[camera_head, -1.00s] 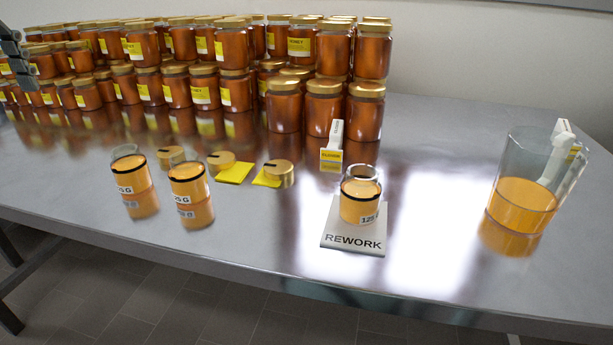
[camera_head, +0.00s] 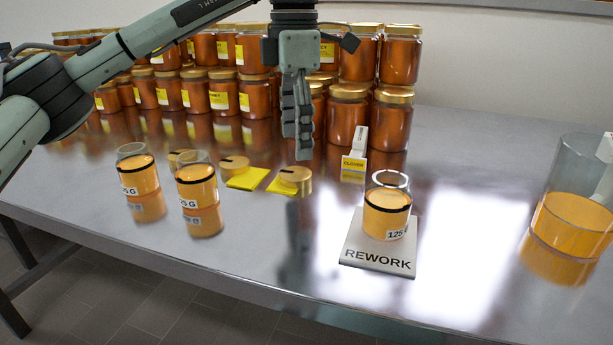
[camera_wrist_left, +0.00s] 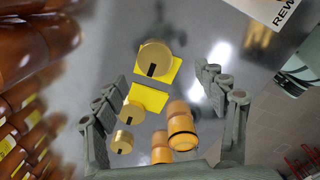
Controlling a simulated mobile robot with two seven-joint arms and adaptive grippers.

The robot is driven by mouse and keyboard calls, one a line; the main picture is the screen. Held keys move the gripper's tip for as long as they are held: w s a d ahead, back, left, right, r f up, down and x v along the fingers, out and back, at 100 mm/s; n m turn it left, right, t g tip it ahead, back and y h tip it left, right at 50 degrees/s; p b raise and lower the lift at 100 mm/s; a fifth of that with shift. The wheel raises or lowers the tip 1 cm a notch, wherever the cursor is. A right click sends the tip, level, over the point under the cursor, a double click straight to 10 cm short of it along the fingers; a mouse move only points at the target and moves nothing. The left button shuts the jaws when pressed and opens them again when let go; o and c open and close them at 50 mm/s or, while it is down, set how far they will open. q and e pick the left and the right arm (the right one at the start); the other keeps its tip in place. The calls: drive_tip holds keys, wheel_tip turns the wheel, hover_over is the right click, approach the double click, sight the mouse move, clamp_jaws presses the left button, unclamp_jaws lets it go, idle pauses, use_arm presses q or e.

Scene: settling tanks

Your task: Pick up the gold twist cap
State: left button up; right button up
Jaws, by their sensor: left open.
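Several gold caps lie on the steel table. The rightmost gold twist cap (camera_head: 294,177) sits on a yellow card (camera_head: 283,190); a second gold cap (camera_head: 235,165) is left of it at another yellow card (camera_head: 247,180). A third gold cap (camera_head: 180,157) is partly hidden behind the jars. My left gripper (camera_head: 303,150) points down, above and close to the rightmost cap. In the left wrist view that cap (camera_wrist_left: 155,58) shows between and beyond the open, empty fingers (camera_wrist_left: 162,82). I cannot tell the exact height gap.
Two part-filled jars (camera_head: 197,190) stand at front left. Another jar (camera_head: 386,215) stands on the REWORK plate (camera_head: 376,264). A clear beaker (camera_head: 572,215) is at far right. Stacked honey jars (camera_head: 347,118) and a CLOVER sign (camera_head: 354,166) are behind.

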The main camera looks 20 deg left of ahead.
sight(295, 173)
use_arm(q)
drive_tip(key=f, duration=0.6)
drive_tip(key=shift+w+a, duration=0.25)
drive_tip(key=shift+w, duration=0.05)
drive_tip(key=c, duration=0.9)
